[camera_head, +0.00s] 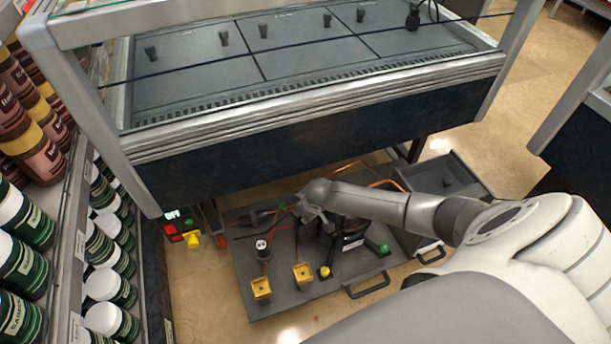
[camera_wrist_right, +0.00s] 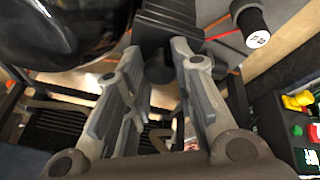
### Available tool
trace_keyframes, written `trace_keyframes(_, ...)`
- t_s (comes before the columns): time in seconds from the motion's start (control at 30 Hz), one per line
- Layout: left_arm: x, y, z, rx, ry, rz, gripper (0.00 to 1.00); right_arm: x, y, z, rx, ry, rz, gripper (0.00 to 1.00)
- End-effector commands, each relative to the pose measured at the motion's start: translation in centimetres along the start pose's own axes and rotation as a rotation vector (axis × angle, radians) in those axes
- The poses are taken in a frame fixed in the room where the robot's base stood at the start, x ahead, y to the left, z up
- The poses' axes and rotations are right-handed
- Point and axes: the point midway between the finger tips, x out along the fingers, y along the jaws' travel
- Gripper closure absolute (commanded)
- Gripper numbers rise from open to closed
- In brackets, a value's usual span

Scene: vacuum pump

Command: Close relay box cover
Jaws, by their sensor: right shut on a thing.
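My right gripper (camera_head: 303,210) reaches down to the dark equipment tray, beside the black pump (camera_head: 348,227). In the right wrist view its two fingers (camera_wrist_right: 157,58) stand on either side of a dark part with a rounded end (camera_wrist_right: 158,73), and it is shut on this part. A dark ribbed block (camera_wrist_right: 168,24) lies just beyond the fingertips. I cannot tell for sure which part is the relay box cover. My left gripper is not in view.
The grey tray (camera_head: 262,309) carries yellow fittings (camera_head: 303,274), a white-topped cylinder (camera_head: 261,246) and orange tubing. A large display case (camera_head: 330,110) overhangs the tray closely. Shelves with green jars (camera_head: 105,283) line the left. Open floor (camera_head: 215,305) shows in front.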

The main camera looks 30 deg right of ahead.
Motion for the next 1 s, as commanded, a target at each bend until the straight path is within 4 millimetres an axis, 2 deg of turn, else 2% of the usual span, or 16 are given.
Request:
trace_keyframes(0.3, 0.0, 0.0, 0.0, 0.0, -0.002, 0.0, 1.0, 0.1, -0.1, 0.2, -0.001, 0.001, 0.002, 1.0)
trace_keyframes(0.33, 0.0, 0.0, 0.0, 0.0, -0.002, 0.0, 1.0, 0.1, -0.1, 0.2, -0.001, 0.001, 0.002, 0.75)
trace_keyframes(0.5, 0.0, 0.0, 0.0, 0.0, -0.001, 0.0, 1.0, 0.1, -0.1, 0.1, -0.001, 0.002, 0.002, 0.54)
trace_keyframes(0.83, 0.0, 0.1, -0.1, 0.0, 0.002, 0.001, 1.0, -0.1, 0.0, 0.0, -0.001, 0.005, 0.002, 0.54)
trace_keyframes(1.0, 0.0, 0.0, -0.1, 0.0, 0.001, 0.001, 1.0, -1.1, 0.1, 0.0, -0.002, 0.006, 0.002, 0.54)
